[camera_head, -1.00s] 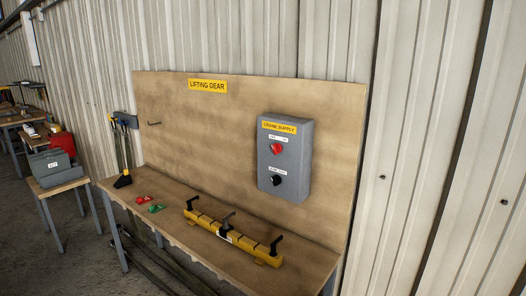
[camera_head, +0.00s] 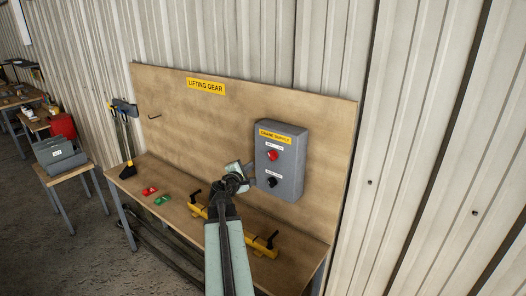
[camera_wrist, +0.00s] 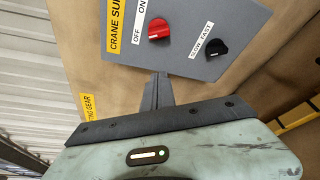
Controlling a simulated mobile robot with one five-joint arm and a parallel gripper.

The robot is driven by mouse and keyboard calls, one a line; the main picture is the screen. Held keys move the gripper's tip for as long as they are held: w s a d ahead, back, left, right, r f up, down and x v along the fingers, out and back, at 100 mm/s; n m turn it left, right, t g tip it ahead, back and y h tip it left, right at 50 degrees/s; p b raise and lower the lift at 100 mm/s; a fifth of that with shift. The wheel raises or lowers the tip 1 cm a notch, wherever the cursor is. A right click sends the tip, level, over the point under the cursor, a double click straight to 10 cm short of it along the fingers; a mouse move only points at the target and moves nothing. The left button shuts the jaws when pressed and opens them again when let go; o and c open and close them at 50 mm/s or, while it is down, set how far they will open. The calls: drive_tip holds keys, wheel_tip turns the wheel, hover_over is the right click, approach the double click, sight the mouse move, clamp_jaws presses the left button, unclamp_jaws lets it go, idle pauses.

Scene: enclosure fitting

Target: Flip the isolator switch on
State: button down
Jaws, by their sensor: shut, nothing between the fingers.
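The isolator switch is a red knob (camera_head: 272,155) on the grey CRANE SUPPLY box (camera_head: 292,182), mounted on the board. In the wrist view the red knob (camera_wrist: 158,30) sits beside a white OFF/ON label (camera_wrist: 140,22); a pale mark on it appears nearer the OFF end. A black knob (camera_head: 271,182) with a SLOW/FAST label sits below it; it also shows in the wrist view (camera_wrist: 216,47). My gripper (camera_head: 251,182) is shut and empty, by the box's lower left edge. Its fingertips (camera_wrist: 158,76) appear just short of the red knob, not on it.
The bench (camera_head: 178,232) below carries a yellow lifting beam (camera_head: 262,247) with black hooks, partly hidden by my arm, plus red (camera_head: 150,190) and green (camera_head: 162,200) pieces. A LIFTING GEAR sign (camera_head: 206,87) is on the board. The board left of the box is mostly clear.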

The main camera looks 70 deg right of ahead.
sight(272, 156)
drive_tip(key=shift+f, duration=0.1)
drive_tip(key=d, duration=0.3)
drive_tip(key=d+f+b, duration=0.1)
drive_tip(key=d, duration=0.3)
drive_tip(key=d+f+b, duration=0.1)
drive_tip(key=d, duration=0.2)
drive_tip(key=shift+w+d, duration=0.2)
drive_tip(key=shift+w, duration=0.1)
drive_tip(key=s, duration=0.1)
drive_tip(key=s+a+r+p, duration=0.1)
drive_tip(key=s+r+p, duration=0.1)
drive_tip(key=shift+s+a+r, duration=0.15)
drive_tip(key=shift+s+a, duration=0.1)
